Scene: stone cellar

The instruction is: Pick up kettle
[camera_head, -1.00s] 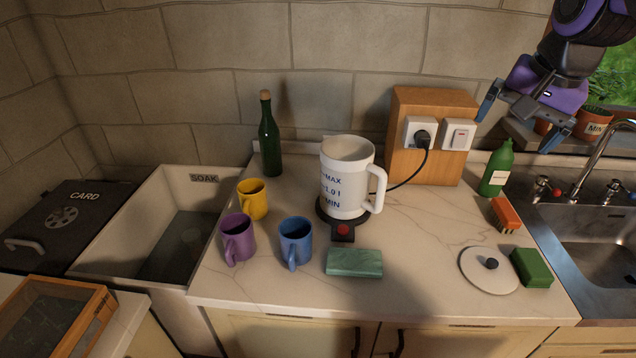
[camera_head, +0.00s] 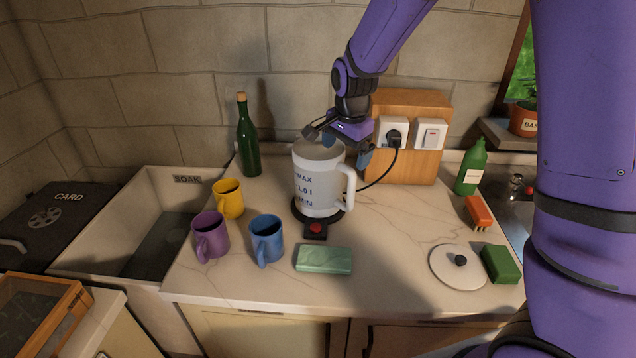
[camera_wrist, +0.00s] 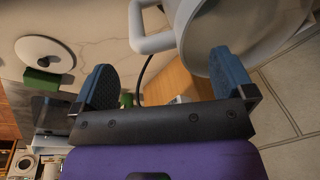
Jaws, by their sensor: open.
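The kettle (camera_head: 317,185) is a white jug with blue markings and a white handle (camera_head: 348,188) on its right side. It stands upright on a dark round base (camera_head: 300,214) with a red button in front. My gripper (camera_head: 345,150) is open just above and behind the kettle's right rim, by the handle top. In the wrist view my gripper (camera_wrist: 165,80) has its two blue fingers spread. There the kettle (camera_wrist: 225,30) is at the upper right, partly behind the right finger, and its handle (camera_wrist: 150,42) shows between the fingers. I cannot tell whether a finger touches the kettle.
Yellow (camera_head: 228,199), purple (camera_head: 210,236) and blue (camera_head: 266,240) mugs stand left of the kettle. A green bottle (camera_head: 249,145) stands behind. A wooden socket box (camera_head: 415,160) is close behind my gripper. A green block (camera_head: 323,261) lies in front, a white lid (camera_head: 447,272) to the right.

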